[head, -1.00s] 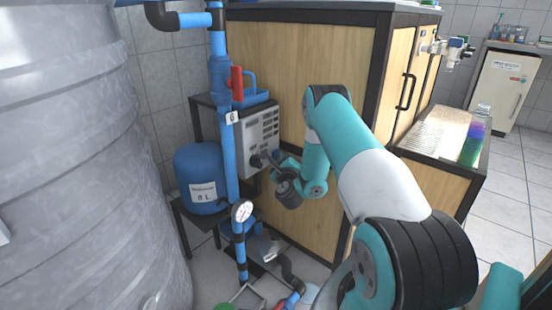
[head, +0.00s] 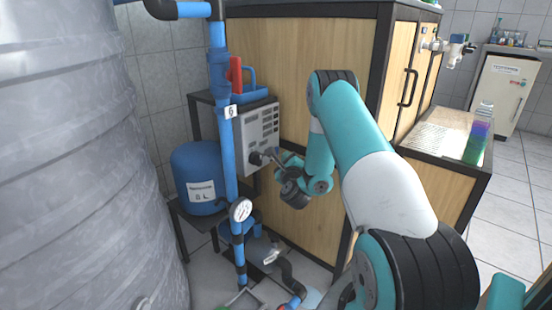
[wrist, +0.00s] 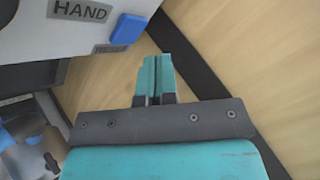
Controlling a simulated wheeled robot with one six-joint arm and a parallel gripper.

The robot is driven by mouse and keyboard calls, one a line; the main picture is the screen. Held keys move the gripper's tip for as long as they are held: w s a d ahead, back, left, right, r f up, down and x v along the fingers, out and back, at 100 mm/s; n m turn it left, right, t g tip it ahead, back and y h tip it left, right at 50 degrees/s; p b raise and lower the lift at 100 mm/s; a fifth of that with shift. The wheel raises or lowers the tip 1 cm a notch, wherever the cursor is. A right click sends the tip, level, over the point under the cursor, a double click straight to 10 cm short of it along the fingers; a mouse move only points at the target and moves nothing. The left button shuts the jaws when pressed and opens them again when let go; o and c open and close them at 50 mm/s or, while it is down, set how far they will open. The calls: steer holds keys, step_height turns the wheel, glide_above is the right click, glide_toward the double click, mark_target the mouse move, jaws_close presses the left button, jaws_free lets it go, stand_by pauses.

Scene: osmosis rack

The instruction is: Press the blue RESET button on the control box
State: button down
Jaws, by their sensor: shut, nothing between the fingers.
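The control box (head: 258,133) is a light grey box with rows of slots, mounted beside the wooden cabinet in the head view. In the wrist view its lower corner (wrist: 28,30) shows at top left, with a HAND label. The blue RESET button (wrist: 128,29) is a blue block at the box's edge, above a small dark label partly readable as RESET. My gripper (wrist: 157,60) is shut and empty, its teal fingertips just below and right of the button in the picture. I cannot tell whether they touch the box. In the head view my gripper is mostly hidden by my wrist.
A blue tank (head: 198,165) and a big grey tank (head: 75,170) stand further left. The wooden cabinet (head: 300,50) is close behind my arm.

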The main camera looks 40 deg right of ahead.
steer(key=s+b, duration=0.4)
steer(key=b, duration=0.3)
steer(key=shift+d+b, duration=0.1)
steer(key=shift+b, duration=0.3)
stand_by(0.7)
